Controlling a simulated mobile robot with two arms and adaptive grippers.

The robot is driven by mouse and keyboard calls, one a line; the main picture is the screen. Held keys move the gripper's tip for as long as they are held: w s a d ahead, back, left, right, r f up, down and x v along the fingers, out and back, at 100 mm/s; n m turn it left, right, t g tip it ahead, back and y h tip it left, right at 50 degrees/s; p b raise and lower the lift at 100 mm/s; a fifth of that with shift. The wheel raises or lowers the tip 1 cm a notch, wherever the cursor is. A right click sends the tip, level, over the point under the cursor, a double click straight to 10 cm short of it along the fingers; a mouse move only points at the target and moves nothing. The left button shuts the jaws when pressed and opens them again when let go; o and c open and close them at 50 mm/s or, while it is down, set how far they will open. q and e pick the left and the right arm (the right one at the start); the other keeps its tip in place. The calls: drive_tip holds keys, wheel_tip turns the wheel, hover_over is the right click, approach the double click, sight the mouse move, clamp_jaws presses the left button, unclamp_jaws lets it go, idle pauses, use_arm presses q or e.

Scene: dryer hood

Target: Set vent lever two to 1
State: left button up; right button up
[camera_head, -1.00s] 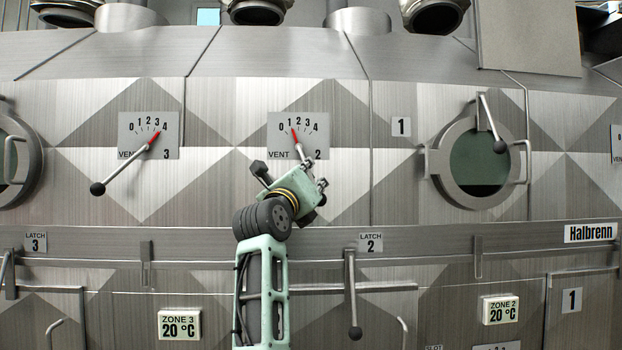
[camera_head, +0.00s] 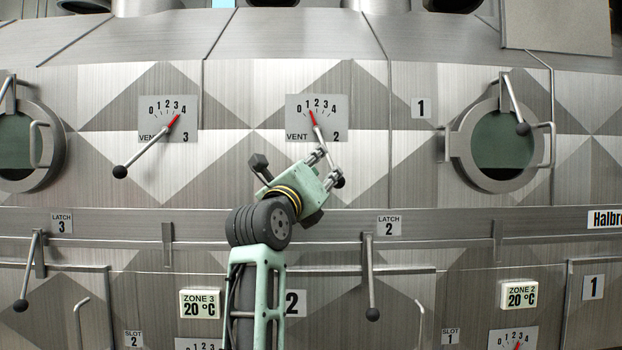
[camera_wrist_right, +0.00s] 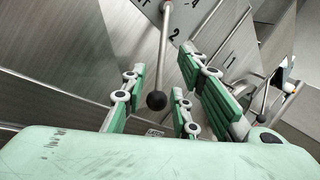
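Vent dial two (camera_head: 318,118) is a plate marked 0 to 4 on the steel hood. Its red pointer stands at or very near 1. The metal vent lever two (camera_head: 323,141) slants down to the right and ends in a black knob (camera_head: 339,183) beside my right gripper (camera_head: 321,157). In the right wrist view, the lever's knob (camera_wrist_right: 157,100) hangs between the spread green fingers of the right gripper (camera_wrist_right: 160,80), which look open and apart from it. My left gripper is in neither view.
Vent lever three (camera_head: 145,153) is to the left, its pointer near 4. A round porthole (camera_head: 500,150) with a handle is to the right.

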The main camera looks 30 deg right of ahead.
drive_tip(key=v, duration=0.5)
idle(0.4)
